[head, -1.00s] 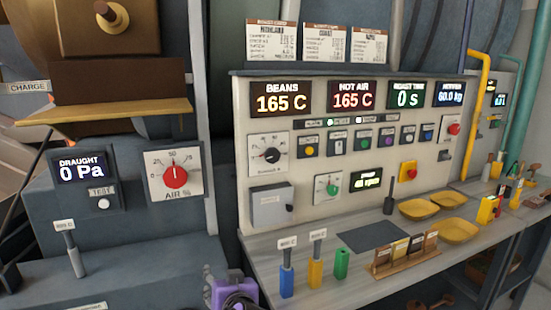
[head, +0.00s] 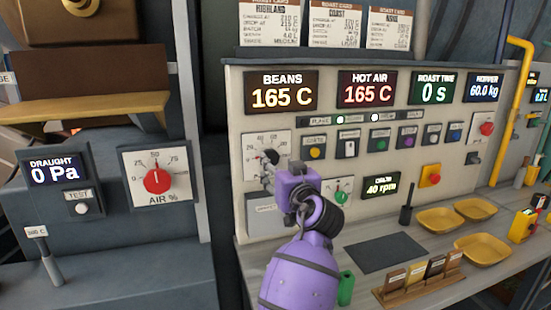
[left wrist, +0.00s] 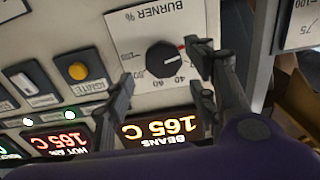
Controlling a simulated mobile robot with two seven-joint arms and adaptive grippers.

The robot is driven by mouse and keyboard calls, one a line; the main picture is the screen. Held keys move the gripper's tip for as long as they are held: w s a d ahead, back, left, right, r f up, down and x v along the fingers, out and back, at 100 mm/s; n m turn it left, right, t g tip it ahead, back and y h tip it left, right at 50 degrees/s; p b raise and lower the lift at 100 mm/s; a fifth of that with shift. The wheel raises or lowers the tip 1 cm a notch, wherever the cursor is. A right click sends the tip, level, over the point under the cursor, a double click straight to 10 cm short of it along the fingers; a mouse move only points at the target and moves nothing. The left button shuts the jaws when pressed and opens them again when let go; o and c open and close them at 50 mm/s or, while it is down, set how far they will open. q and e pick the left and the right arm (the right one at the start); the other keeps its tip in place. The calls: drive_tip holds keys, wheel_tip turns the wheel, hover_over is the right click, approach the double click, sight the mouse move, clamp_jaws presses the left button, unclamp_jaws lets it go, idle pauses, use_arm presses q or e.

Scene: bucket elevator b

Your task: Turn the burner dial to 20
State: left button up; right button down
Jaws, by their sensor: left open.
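The burner dial (head: 269,158) is a black knob on a white square plate on the grey console, partly covered by my left gripper in the head view. In the left wrist view, which is upside down, the burner dial (left wrist: 165,58) shows whole, with a red mark pointing to the upper right, toward the scale's low end. My left gripper (head: 272,174) is at the dial's lower edge in the head view. In the left wrist view my left gripper (left wrist: 161,68) is open, its fingers on either side of the dial; contact cannot be told. My right gripper is out of view.
The air dial (head: 158,181) with a red knob is on the left cabinet. The small dial (head: 341,197) with a green knob is beside my left arm. Several buttons, displays and the yellow ignite button (left wrist: 77,71) are close by. Yellow trays (head: 437,220) stand on the bench.

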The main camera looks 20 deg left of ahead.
sight(273, 159)
use_arm(q)
drive_tip(key=x, duration=0.4)
drive_tip(key=shift+a+r, duration=0.1)
drive_tip(key=shift+w+a, duration=0.3)
drive_tip(key=shift+w, duration=0.25)
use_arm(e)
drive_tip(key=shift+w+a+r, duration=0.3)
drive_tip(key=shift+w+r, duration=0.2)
use_arm(q)
drive_tip(key=c, duration=1.1)
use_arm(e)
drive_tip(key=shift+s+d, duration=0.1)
use_arm(q)
drive_tip(key=shift+p, duration=0.3)
